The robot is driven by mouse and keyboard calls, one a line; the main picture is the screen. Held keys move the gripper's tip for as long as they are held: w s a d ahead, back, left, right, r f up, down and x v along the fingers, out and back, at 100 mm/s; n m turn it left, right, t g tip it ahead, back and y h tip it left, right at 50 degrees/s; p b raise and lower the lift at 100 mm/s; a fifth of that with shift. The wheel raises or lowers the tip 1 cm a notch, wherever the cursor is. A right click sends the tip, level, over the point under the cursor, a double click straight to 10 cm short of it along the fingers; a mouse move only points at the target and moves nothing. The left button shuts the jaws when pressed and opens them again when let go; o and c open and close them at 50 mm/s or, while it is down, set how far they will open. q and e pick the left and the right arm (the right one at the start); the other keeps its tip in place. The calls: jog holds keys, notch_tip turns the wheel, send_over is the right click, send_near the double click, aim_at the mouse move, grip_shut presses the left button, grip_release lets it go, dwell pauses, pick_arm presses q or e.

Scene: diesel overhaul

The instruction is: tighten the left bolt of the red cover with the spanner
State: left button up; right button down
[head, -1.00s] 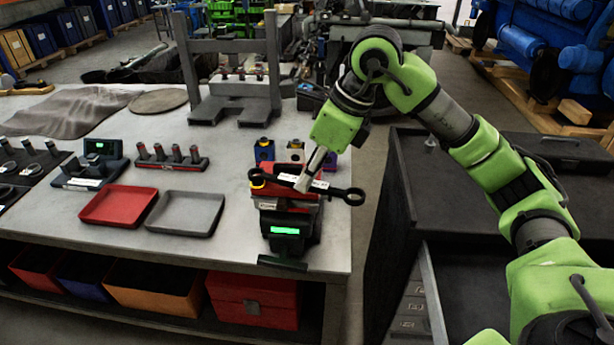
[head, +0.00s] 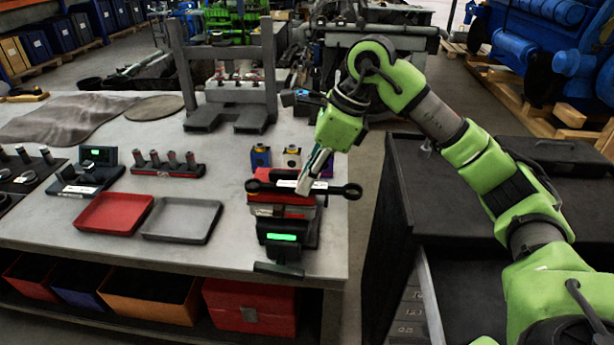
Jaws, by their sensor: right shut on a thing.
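The red cover (head: 292,199) sits on a dark fixture with a lit green display (head: 283,237), at the right front of the bench. The black spanner (head: 335,189) lies across above the cover, nearly level in the picture. Its left end is at the left bolt (head: 254,183), where a bit of yellow shows; I cannot tell how fully it is seated. Its right ring end sticks out past the cover. My right gripper (head: 304,187) is shut on the spanner's middle, reaching down from the upper right. It hides part of the cover. My left gripper is not in view.
Blue and whitish blocks (head: 261,156) stand just behind the cover. A red tray (head: 114,213) and a grey tray (head: 182,219) lie to the left. A grey press frame (head: 180,75) stands behind. A dark cabinet (head: 400,190) stands right of the bench, across a gap.

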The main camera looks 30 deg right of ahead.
jog(key=shift+f, duration=0.2)
jog(key=shift+s+a+m+b, duration=0.35)
jog(key=shift+s+a+m, duration=0.2)
jog(key=shift+m, duration=0.15)
jog(key=shift+s+a+m+t+h, duration=0.3)
jog(key=shift+s+m+t, duration=0.1)
jog(key=shift+m, duration=0.2)
jog(key=shift+s+a+m+t+h, duration=0.35)
jog(key=shift+s+a+m, duration=0.4)
jog(key=shift+a+m, duration=0.4)
jog(key=shift+d, duration=0.2)
jog(key=shift+m, duration=0.25)
